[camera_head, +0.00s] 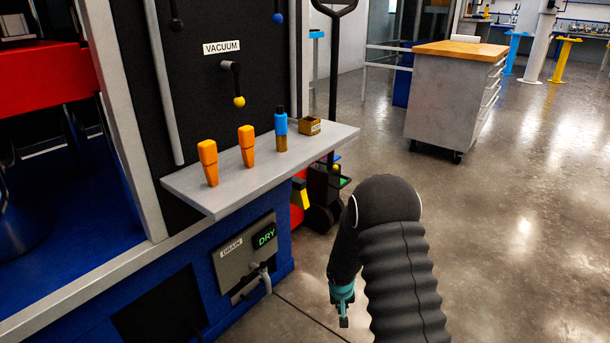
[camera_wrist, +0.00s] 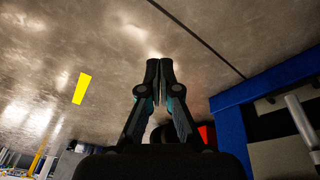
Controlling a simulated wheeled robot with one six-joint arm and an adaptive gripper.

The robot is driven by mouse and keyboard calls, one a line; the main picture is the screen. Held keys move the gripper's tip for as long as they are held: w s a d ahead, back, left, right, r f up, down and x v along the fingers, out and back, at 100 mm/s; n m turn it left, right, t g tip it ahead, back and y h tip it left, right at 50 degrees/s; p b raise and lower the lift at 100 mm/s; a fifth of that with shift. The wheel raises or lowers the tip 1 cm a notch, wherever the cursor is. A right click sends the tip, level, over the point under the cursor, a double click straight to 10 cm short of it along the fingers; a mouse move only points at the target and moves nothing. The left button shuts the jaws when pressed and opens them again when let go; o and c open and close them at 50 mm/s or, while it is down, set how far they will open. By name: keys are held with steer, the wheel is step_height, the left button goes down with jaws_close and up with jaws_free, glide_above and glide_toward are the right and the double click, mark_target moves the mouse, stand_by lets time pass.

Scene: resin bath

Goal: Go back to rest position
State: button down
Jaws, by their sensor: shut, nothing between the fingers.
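My gripper (camera_wrist: 160,98) shows in the wrist view with its two black fingers together and nothing between them. Bare concrete floor lies beyond its tips. In the head view my gripper (camera_head: 343,305) hangs low at the end of my dark, ribbed arm, right of the blue machine base. It is apart from the grey shelf (camera_head: 185,187) and touches nothing that I can see. The fingertips are small in the head view.
Two orange-handled tools (camera_head: 207,162), a blue-handled tool (camera_head: 281,130) and a small brass box (camera_head: 309,126) stand on the shelf. Below is a drain panel (camera_head: 245,258) reading DRY. A wheeled cabinet (camera_head: 450,105) stands at the back. The floor (camera_head: 510,220) on the right is clear.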

steer(key=s+d+r+t+p, duration=0.1)
steer(key=s+r, duration=1)
steer(key=r, duration=0.4)
steer(key=s+d+r+t+p, duration=0.1)
steer(key=s+r+p, duration=0.1)
steer(key=s+r, duration=0.9)
steer(key=s+d+r+t+y+p, duration=0.1)
steer(key=s+d+r, duration=0.1)
steer(key=s+r, duration=0.9)
step_height(320, 180, up, 9)
steer(key=shift+s+f+p, duration=0.15)
steer(key=shift+p, duration=0.15)
